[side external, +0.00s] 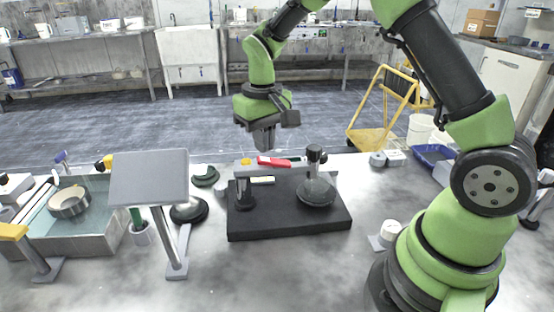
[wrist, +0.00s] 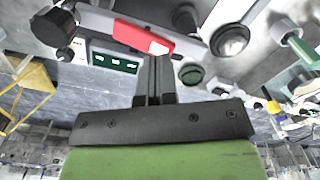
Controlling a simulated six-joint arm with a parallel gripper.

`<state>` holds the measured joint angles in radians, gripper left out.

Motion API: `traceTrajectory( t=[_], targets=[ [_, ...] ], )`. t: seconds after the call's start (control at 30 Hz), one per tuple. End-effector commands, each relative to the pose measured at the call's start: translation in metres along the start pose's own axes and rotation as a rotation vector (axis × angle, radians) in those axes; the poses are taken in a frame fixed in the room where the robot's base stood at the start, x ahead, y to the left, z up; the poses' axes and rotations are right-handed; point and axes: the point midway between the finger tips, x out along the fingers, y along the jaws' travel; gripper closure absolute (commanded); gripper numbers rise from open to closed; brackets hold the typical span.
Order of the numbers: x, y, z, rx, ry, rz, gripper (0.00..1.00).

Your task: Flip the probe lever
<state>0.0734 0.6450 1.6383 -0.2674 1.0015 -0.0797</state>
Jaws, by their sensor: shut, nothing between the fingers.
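The red lever (side external: 273,161), which looks like the probe lever, lies along a grey arm (side external: 300,166) above a black base plate (side external: 290,222). In the wrist view the red lever (wrist: 143,37) crosses near the top, tilted, with a pale patch at its right end. My gripper (side external: 265,148) points down with its fingers together and empty, just above or behind the lever. In the wrist view my gripper (wrist: 158,58) has its fingertips close to the lever's lower edge; I cannot tell if they touch.
A dark-capped post (side external: 315,154) stands at the arm's right, over a round glassy disc (side external: 318,190). A grey panel on a stand (side external: 150,178) rises at left, beside a water tray (side external: 100,235). A yellow cart (side external: 375,135) stands behind.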

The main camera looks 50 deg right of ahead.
Motion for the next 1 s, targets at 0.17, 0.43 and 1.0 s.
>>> traceTrajectory(
  t=[0.17,0.43,1.0],
  targets=[
    [0.003,0.000,0.000,0.000,-0.002,0.000,1.00],
    [0.007,0.000,0.000,0.000,-0.002,0.000,1.00],
    [0.016,0.000,0.000,0.001,-0.001,0.000,1.00]
  ],
)
